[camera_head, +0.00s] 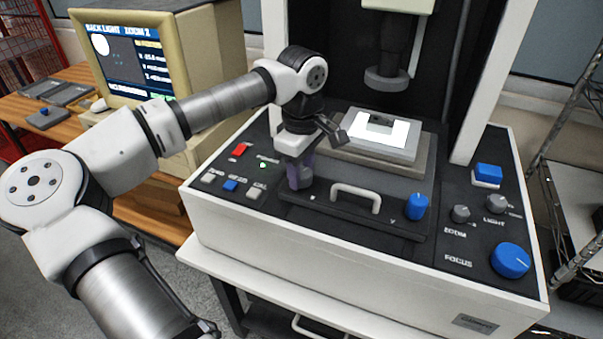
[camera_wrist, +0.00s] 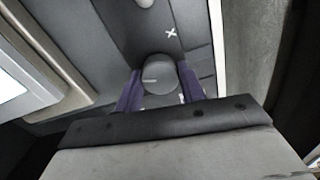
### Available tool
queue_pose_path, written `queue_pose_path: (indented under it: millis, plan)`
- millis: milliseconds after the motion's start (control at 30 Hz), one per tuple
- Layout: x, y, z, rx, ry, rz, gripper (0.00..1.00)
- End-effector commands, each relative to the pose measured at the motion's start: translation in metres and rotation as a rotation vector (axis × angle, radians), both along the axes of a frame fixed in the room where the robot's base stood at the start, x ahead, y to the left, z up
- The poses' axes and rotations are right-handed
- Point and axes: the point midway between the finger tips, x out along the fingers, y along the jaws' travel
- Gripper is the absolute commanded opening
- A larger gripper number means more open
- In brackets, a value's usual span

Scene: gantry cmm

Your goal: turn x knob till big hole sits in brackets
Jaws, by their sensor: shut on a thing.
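My gripper (camera_head: 300,175) points down at the front left of the machine's stage, its purple fingers shut on the x knob. In the wrist view the grey round x knob (camera_wrist: 160,75) sits between the two fingers (camera_wrist: 160,88), with a light pointer line on its left side. A white X mark (camera_wrist: 171,32) is beside it. The monitor (camera_head: 126,60) shows a big white hole (camera_head: 101,45) at the upper left of its picture, with smaller dark marks right of it. The brackets are too small to make out. A dark part (camera_head: 381,124) lies on the lit stage plate (camera_head: 360,131).
The blue y knob (camera_head: 416,207) and a white handle (camera_head: 355,197) are right of my gripper. The focus knob (camera_head: 510,260), zoom knob (camera_head: 460,213) and light knob (camera_head: 496,203) are farther right. A red button (camera_head: 240,150) is left. The lens (camera_head: 387,78) hangs above the stage.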

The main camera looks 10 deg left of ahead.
Motion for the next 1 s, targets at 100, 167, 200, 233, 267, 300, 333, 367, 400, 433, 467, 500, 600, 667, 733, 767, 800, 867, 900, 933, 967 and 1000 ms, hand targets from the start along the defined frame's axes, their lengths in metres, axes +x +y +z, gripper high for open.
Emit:
queue_pose_path:
  millis: [100, 167, 200, 233, 267, 300, 333, 367, 400, 433, 467, 500, 600, 667, 733, 767, 800, 867, 900, 933, 967, 1000]
  plan:
    - [0.0007, -0.0003, -0.0014, -0.003, -0.002, -0.11, 0.16]
    - [0.0009, -0.0004, -0.0012, -0.002, -0.004, -0.167, 0.16]
    - [0.0009, -0.0002, -0.0012, -0.002, -0.003, -0.204, 0.16]
    - [0.0008, 0.0, -0.0011, -0.001, -0.003, -0.232, 0.16]
    - [0.0008, 0.0, -0.0011, -0.001, -0.003, -0.259, 0.16]
    - [0.0009, -0.0001, -0.0009, -0.001, -0.004, -0.294, 0.16]
    - [0.001, -0.0001, -0.0007, -0.001, -0.004, -0.32, 0.16]
    - [0.001, -0.0001, -0.0006, -0.001, -0.004, -0.344, 0.16]
    - [0.0008, 0.0, -0.0006, -0.001, -0.004, -0.377, 0.16]
    - [0.0009, 0.0001, -0.0006, -0.001, -0.003, -0.4, 0.16]
    - [0.0008, 0.0001, -0.0007, -0.001, -0.003, -0.422, 0.16]
    - [0.0008, 0.0, -0.0006, -0.002, -0.003, -0.451, 0.16]
    - [0.0008, -0.0001, -0.0001, -0.002, -0.004, -0.514, 0.16]
    - [0.0007, -0.0001, 0.0001, -0.001, -0.003, -0.546, 0.16]
    - [0.0007, -0.0001, 0.0003, -0.001, -0.003, -0.577, 0.16]
    - [0.0007, -0.0001, 0.0004, -0.001, -0.003, -0.588, 0.16]
    - [0.0007, -0.0001, 0.0004, 0.0, -0.003, -0.603, 0.16]
    - [0.0008, -0.0001, 0.0005, 0.0, -0.003, -0.619, 0.16]
    - [0.0008, -0.0001, 0.0006, 0.0, -0.003, -0.63, 0.16]
    - [0.0008, -0.0001, 0.0006, 0.0, -0.003, -0.636, 0.16]
    - [0.0008, -0.0001, 0.0007, 0.0, -0.003, -0.64, 0.16]
    - [0.0008, -0.0001, 0.0007, 0.0, -0.003, -0.645, 0.16]
